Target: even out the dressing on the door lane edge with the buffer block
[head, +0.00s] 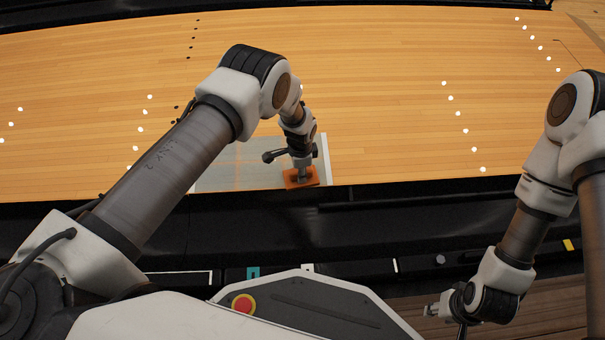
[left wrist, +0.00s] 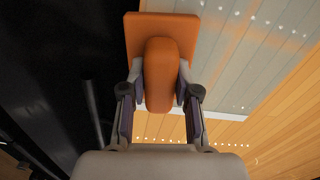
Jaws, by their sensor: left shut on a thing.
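The orange buffer block (head: 300,178) is at the lane edge in the head view, over the near right part of a pale grey patch (head: 232,166) on the wooden lane. In the left wrist view the block (left wrist: 188,28) shows a flat base and a raised rounded grip. My left gripper (head: 298,168) is shut on that grip, one finger on each side; it also shows in the left wrist view (left wrist: 160,88). I cannot tell whether the base touches the lane. My right gripper (head: 440,308) is low at the right, away from the lane; its fingers are too small to judge.
The wooden lane (head: 400,60) with white and dark dots spreads beyond and is clear. A black gutter (head: 400,215) runs along its near edge. Wooden boards (head: 545,300) lie at the lower right.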

